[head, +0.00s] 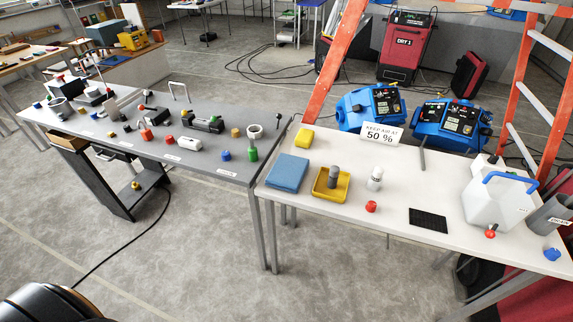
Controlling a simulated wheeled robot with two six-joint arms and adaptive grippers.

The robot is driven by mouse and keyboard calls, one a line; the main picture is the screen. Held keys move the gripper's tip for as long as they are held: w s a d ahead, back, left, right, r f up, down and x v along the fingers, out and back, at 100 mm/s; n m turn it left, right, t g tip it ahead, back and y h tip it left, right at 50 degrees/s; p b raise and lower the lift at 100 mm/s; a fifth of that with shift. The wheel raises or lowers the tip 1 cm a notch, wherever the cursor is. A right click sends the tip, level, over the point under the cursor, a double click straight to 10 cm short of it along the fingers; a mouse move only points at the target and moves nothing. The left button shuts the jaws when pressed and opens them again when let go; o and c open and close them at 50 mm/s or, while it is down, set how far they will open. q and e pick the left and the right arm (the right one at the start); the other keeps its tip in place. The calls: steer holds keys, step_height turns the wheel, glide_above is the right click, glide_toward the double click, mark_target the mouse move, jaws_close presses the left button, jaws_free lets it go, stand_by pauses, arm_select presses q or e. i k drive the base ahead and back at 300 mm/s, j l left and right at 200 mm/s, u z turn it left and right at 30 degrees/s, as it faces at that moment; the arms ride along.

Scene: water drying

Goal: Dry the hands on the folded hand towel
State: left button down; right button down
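The folded hand towel (287,172) is a blue folded cloth. It lies flat near the left end of the white table (330,218) in the head view, left of a yellow tray (318,192) with a grey cylindrical object (334,174) in it. Nothing rests on the towel. Neither of my grippers shows in the head view, so I cannot see their hands or whether they are wet.
A yellow block (304,137) lies behind the towel. A small clear-white container (375,178), red knob (371,206), black mat (428,220) and white canister (495,205) stand rightward. A cluttered grey table (195,165) adjoins left. An orange ladder (335,62) rises behind. Front floor is clear.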

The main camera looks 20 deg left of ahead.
mark_target(288, 173)
steer(key=i+j, duration=0.1)
steer(key=j, duration=0.4)
steer(key=i+j, duration=0.1)
steer(key=j, duration=0.35)
steer(key=j+z, duration=0.1)
steer(key=j, duration=0.4)
steer(key=i, duration=0.05)
